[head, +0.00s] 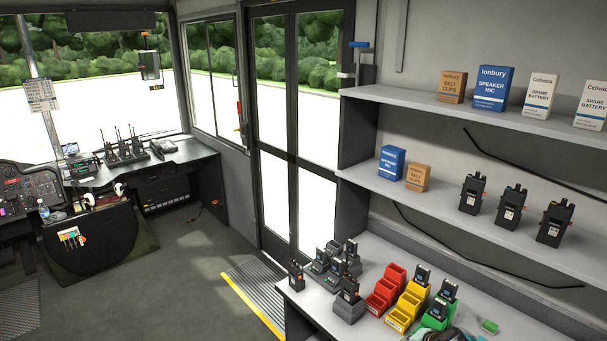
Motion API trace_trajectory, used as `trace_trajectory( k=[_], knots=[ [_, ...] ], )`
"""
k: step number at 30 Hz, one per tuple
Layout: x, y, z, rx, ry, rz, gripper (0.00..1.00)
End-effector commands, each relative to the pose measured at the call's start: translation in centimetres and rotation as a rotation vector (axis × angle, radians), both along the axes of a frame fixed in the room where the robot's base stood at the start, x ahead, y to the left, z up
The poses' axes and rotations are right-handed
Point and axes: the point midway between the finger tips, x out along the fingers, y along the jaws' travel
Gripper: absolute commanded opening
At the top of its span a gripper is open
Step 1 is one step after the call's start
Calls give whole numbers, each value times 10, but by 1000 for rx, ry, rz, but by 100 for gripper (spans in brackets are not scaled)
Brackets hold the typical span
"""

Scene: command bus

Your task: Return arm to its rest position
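Neither my arm nor my gripper can be clearly made out in the head view, so its pose and what it may hold are hidden. A partly cut-off dark and teal shape (447,334) shows at the bottom edge by the bench; I cannot tell what it is.
The right bench (500,322) carries radios in chargers (335,262), red bins (388,288), yellow bins (408,306) and a green bin (437,318). Shelves above hold boxes (493,88) and radios (509,206). The grey floor (160,270) is open toward the driver's desk (145,168).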

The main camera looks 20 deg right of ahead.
Motion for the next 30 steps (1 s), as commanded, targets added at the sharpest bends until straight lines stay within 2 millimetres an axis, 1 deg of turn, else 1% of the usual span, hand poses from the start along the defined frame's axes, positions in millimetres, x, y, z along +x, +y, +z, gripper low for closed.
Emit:
trace_trajectory(
  k=[1,2,3,5,6,8,9,13,18,21,24,30],
  knots=[
    [12,23,-5,-7,31,68,0],
    [17,34,-8,-13,49,104,0],
    [24,50,-12,-21,75,152,0],
    [33,74,-18,-36,112,226,0],
    [37,90,-22,-46,137,275,0],
    [43,114,-28,-63,175,347,0],
    [47,129,-31,-76,200,394,0],
    [54,177,-41,-122,280,546,0],
    [55,236,-53,-199,382,737,0],
    [53,268,-58,-251,439,843,0],
    [50,294,-62,-301,487,932,0],
    [43,330,-66,-385,559,1060,0]
  ],
)
